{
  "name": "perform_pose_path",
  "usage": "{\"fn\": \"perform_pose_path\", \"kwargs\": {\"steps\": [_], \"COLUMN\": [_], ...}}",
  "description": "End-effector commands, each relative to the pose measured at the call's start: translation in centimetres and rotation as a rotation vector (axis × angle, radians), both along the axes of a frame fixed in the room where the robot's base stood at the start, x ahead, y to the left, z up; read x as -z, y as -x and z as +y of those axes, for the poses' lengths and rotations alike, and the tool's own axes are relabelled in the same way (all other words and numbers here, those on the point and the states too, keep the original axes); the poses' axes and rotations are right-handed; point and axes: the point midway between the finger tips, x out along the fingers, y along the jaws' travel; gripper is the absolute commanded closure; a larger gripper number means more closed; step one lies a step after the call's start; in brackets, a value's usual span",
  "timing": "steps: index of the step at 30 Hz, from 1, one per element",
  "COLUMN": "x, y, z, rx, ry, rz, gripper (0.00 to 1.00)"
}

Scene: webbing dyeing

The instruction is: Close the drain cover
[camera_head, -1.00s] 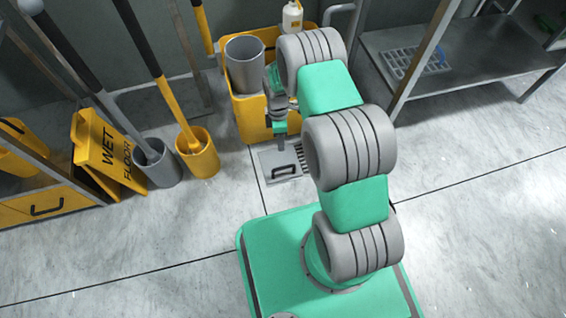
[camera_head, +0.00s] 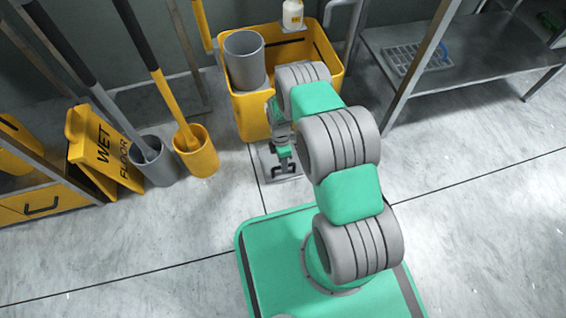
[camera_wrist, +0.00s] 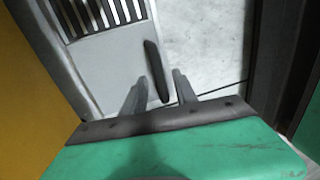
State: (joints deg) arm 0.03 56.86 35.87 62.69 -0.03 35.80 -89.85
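The floor drain shows in the wrist view as a light grey cover plate (camera_wrist: 112,72) with a dark bar handle (camera_wrist: 153,70), beside a slotted grate (camera_wrist: 100,14) whose slots are exposed. In the head view, the cover (camera_head: 266,161) lies on the floor in front of the yellow cart, mostly hidden by my arm. My gripper (camera_wrist: 159,88) is open and points down over the cover. Its two fingers stand apart on either side of the handle's near end in the picture. I cannot tell whether they touch it.
A yellow cart (camera_head: 252,112) holding a grey bin (camera_head: 244,60) stands close behind the drain. A yellow bucket (camera_head: 199,157), a grey bucket (camera_head: 158,165) and a wet floor sign (camera_head: 102,150) stand to the left. A metal shelf (camera_head: 475,70) is at right. Floor toward the right is clear.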

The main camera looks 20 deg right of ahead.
Motion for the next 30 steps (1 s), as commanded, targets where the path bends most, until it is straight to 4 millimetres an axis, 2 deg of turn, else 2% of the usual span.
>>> {"fn": "perform_pose_path", "kwargs": {"steps": [2,12,30], "x": [-0.02,-0.03,-0.05], "y": [0.01,0.01,0.03], "z": [0.0,0.0,0.0], "rx": [0.0,0.0,0.0], "ry": [0.0,0.0,0.0], "rz": [0.0,0.001,0.001], "gripper": [0.73,1.0,1.0]}}
